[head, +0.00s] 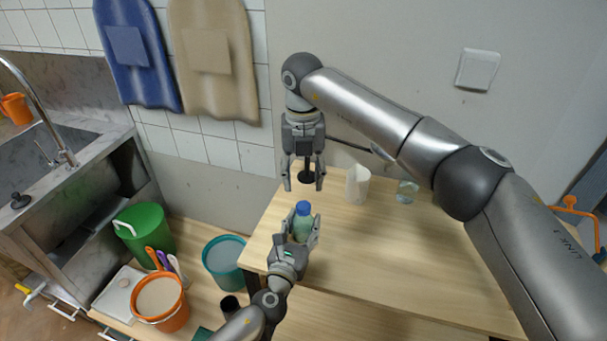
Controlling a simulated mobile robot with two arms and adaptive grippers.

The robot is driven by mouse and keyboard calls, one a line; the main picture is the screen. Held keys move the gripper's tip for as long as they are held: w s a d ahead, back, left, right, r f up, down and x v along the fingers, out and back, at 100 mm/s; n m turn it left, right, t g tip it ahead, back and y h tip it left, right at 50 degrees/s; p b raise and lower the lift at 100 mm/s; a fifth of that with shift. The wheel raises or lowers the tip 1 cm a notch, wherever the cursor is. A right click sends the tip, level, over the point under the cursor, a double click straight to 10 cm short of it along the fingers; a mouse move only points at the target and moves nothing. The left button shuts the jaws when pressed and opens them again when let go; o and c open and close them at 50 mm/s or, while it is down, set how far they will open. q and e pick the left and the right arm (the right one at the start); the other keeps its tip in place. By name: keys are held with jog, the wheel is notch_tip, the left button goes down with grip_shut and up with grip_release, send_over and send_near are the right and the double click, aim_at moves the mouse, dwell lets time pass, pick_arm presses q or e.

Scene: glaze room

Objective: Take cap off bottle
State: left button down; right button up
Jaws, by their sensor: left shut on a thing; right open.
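The bottle (301,226) is green with a blue cap (303,208) on its top. It stands about upright near the left end of the wooden table. My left gripper (302,233) is shut on the bottle's body from the front, and its fingers hide part of the lower body. My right gripper (305,186) points down from above, open, behind and above the cap in the picture. A dark object (306,176) shows between its fingers; I cannot tell whether it touches them.
A white container (357,185) and a clear glass (407,191) stand at the back of the table (390,255). The table's front right is clear. Teal (225,258), orange (160,300) and green (144,230) buckets stand at the left, near the sink.

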aim_at(303, 205)
jog(key=m, duration=2.2)
jog(key=shift+f, duration=4.05)
